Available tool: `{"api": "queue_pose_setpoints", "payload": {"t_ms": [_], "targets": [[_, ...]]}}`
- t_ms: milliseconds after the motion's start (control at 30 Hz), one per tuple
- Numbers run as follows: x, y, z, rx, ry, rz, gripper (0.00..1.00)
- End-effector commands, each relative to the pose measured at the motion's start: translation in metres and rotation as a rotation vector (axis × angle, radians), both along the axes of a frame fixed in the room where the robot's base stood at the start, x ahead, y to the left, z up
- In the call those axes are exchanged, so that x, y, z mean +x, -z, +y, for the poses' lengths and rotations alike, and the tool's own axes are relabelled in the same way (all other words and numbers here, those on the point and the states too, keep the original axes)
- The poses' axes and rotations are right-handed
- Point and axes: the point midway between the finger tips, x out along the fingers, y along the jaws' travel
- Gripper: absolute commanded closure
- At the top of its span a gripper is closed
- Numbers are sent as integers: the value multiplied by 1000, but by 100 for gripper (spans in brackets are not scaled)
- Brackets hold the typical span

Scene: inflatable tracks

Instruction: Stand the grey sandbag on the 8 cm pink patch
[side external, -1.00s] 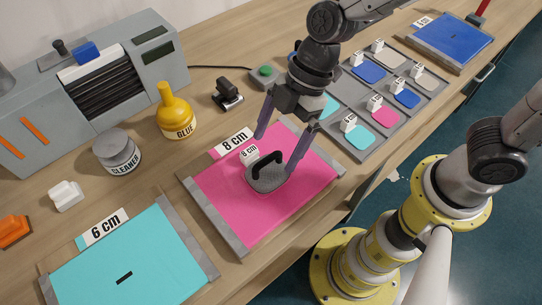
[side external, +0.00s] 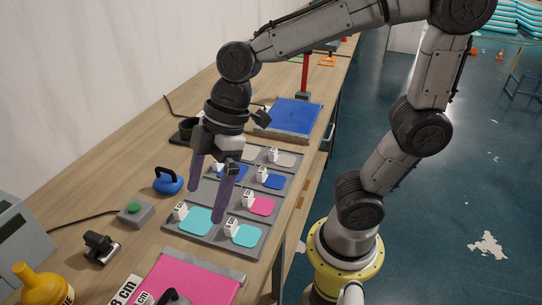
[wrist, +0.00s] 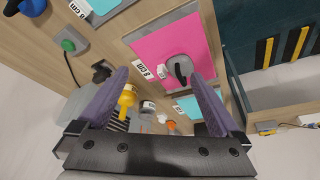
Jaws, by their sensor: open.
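The grey sandbag (wrist: 181,68), a rounded weight with a black handle, stands upright on the pink sheet (wrist: 170,35) marked 8 cm in the wrist view. In the side external view only the top of the sandbag (side external: 173,298) shows at the bottom edge, with part of the pink sheet (side external: 205,278). A small label card stands beside the sandbag. Any pink patch beneath the bag is hidden or cannot be told from the sheet. My gripper (side external: 206,204) is open and empty, above the patch tray and apart from the sandbag.
The grey patch tray (side external: 215,235) holds blue, cyan, pink and beige patches with labels. A blue weight (side external: 168,181), a green button box (side external: 134,212), a black clamp-like item (side external: 101,246) and a yellow glue bottle (side external: 40,286) stand left. A blue sheet (side external: 294,116) lies behind.

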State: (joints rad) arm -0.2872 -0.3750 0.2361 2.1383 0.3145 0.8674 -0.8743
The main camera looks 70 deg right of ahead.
Motion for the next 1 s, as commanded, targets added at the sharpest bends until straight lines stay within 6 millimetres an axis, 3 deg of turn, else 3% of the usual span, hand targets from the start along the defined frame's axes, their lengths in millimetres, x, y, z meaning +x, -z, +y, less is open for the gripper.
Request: {"api": "queue_pose_setpoints", "payload": {"t_ms": [33,200,400,567,1000], "targets": [[-11,-8,-24,-1,142,-16,0],[-49,-16,-85,14,588,-50,0],[-78,-13,-121,47,914,-91,0],[-85,-12,-129,59,990,-101,0],[-84,-12,-128,60,989,-99,0]]}}
